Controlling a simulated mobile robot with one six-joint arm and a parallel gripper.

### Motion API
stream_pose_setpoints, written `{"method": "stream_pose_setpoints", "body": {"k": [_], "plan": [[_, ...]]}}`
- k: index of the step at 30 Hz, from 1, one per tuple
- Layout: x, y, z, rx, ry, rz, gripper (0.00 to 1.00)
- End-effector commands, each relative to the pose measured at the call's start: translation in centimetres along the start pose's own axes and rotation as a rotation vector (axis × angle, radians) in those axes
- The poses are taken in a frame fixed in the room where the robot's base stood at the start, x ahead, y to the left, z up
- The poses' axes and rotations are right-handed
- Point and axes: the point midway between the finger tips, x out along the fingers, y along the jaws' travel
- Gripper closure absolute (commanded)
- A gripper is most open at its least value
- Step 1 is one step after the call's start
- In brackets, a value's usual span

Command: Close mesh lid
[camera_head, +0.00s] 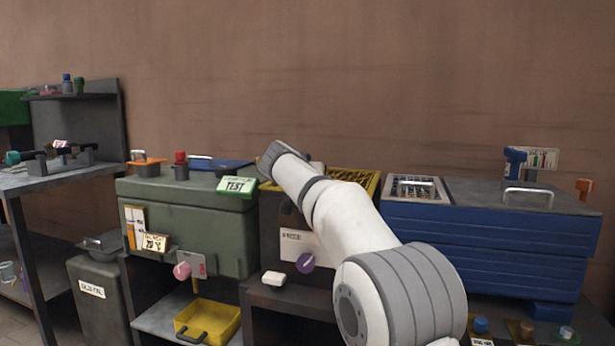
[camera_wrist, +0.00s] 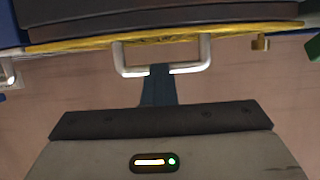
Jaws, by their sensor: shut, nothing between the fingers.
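A yellow-framed panel with dark mesh (camera_head: 352,178) shows behind my arm in the head view, on top of a dark cabinet; its left part is hidden by my arm. In the wrist view a yellow edge (camera_wrist: 80,41) runs across the top, with a pale U-shaped handle (camera_wrist: 122,60) on it. My gripper (camera_wrist: 160,70) is shut and empty, its dark fingers reaching up to the handle's bar. I cannot tell whether they touch it. The gripper's tips are hidden in the head view. How far the lid stands open is not clear.
A blue chest (camera_head: 480,246) with a metal-handled top stands right, a green chest (camera_head: 190,222) left. A purple knob (camera_head: 305,262) is on the middle cabinet. The wall (camera_head: 300,70) is close behind.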

Motion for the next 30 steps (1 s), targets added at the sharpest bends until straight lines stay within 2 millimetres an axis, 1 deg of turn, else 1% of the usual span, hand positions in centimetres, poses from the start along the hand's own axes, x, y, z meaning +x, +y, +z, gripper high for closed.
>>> {"method": "stream_pose_setpoints", "body": {"k": [1, 2, 5, 9, 10, 12, 21, 27, 30], "plan": [[0.7, 0.4, 0.6, -0.006, -0.017, 0.016, 1.00], [0.5, 0.5, 0.3, -0.005, -0.016, 0.016, 1.00], [-0.3, 0.5, -1.2, -0.003, -0.010, 0.016, 1.00], [-2.3, 0.3, -4.4, 0.001, 0.003, 0.008, 1.00], [-2.4, 0.2, -2.9, -0.003, 0.000, 0.007, 1.00], [-3.4, 0.1, -1.7, -0.004, 0.002, 0.004, 1.00], [-7.0, 0.0, 2.2, -0.001, 0.006, 0.001, 1.00], [-8.3, 0.0, 3.7, 0.000, 0.007, 0.002, 1.00], [-8.8, 0.6, 3.5, -0.005, -0.003, 0.008, 1.00]]}}
